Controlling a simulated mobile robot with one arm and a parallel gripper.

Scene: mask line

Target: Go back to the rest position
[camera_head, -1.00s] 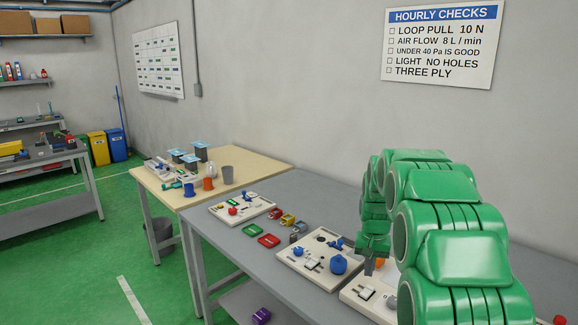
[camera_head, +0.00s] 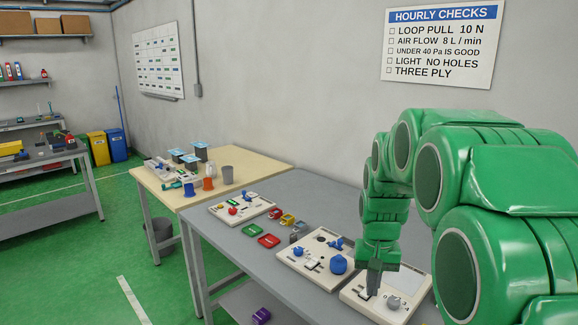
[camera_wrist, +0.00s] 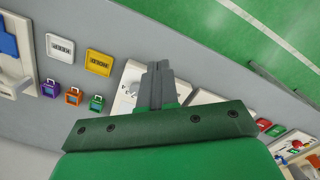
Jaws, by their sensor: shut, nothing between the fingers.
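My gripper (camera_head: 374,283) points down over the grey bench (camera_head: 205,231), in front of a white test board with a grey knob (camera_head: 396,303). My green arm is bent above it at the right of the head view. In the wrist view my gripper (camera_wrist: 158,68) has its two grey fingers together with nothing between them. A white panel lies behind the fingers there and is partly hidden by them. I cannot tell whether the fingertips clear the board by much.
A white board with a blue knob (camera_head: 338,264) stands left of my gripper. Green (camera_head: 251,230) and red (camera_head: 269,241) trays lie further left. Small coloured padlock-like pieces, including an orange one (camera_wrist: 73,97), and a yellow tile (camera_wrist: 99,62) show in the wrist view.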

